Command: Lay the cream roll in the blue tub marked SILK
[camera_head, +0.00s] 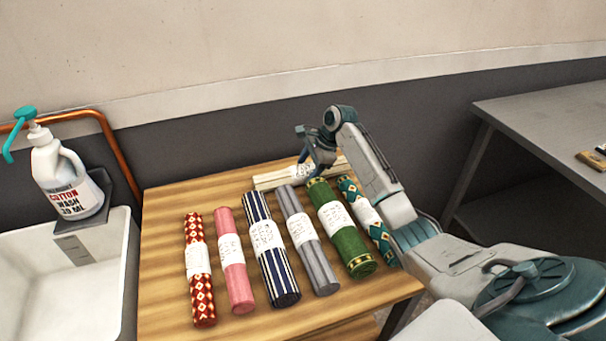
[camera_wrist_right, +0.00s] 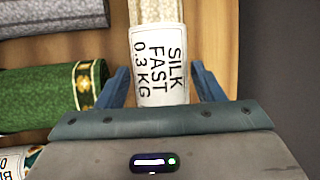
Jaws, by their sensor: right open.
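The cream roll (camera_head: 270,182) lies crosswise at the back of the wooden table, behind the other rolls. In the right wrist view the cream roll (camera_wrist_right: 158,20) shows its white label reading SILK FAST 0.3 KG. My right gripper (camera_head: 309,147) is over the cream roll at its label. In the right wrist view its two blue fingers (camera_wrist_right: 162,86) stand open, one on each side of the labelled part, with gaps showing. No blue tub shows in either view. My left gripper is not in view.
Several rolls lie side by side on the wooden table (camera_head: 160,240); the green roll (camera_head: 342,230) is close to my right gripper. A white basin (camera_head: 75,280) and a COTTON wash bottle (camera_head: 65,180) stand left. A grey table (camera_head: 540,110) stands right.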

